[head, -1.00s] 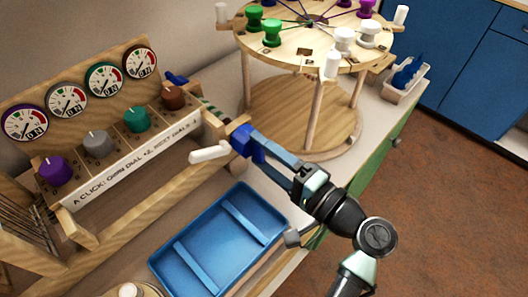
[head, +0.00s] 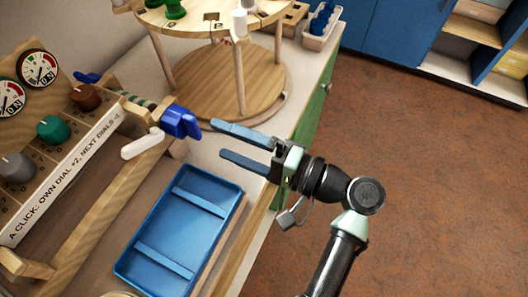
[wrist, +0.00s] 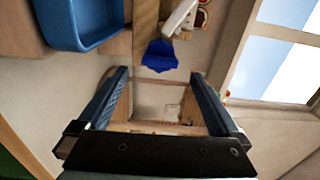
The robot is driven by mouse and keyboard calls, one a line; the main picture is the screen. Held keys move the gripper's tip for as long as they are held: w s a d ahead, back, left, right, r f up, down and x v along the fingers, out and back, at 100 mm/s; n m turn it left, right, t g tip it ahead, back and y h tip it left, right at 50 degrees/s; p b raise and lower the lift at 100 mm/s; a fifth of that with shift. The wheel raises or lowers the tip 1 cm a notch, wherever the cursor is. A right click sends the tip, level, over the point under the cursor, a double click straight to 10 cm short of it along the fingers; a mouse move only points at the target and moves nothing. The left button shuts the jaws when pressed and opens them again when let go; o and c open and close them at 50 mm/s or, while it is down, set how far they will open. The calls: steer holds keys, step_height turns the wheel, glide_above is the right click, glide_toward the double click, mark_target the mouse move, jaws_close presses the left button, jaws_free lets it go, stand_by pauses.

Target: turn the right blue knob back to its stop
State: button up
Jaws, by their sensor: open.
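The right blue knob (head: 180,121) sits on the right end of the bead board's threaded rod, beside a white peg. It also shows in the wrist view (wrist: 159,56), ahead of the fingers. My gripper (head: 218,138) is open and empty, just right of the knob and apart from it. In the wrist view my gripper's two blue fingers (wrist: 159,74) are spread wide, with nothing between them. Another blue knob (head: 88,77) shows at the back left, partly hidden behind the dial board.
A blue tray (head: 232,196) lies on the counter in front of the knob. A white peg (head: 142,144) juts out next to the knob. A round wooden stand (head: 262,88) with posts is behind. A brown knob (head: 85,97) and a green knob (head: 53,129) are left. Open floor is right.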

steer(key=v, duration=0.6)
steer(key=shift+d, duration=0.3)
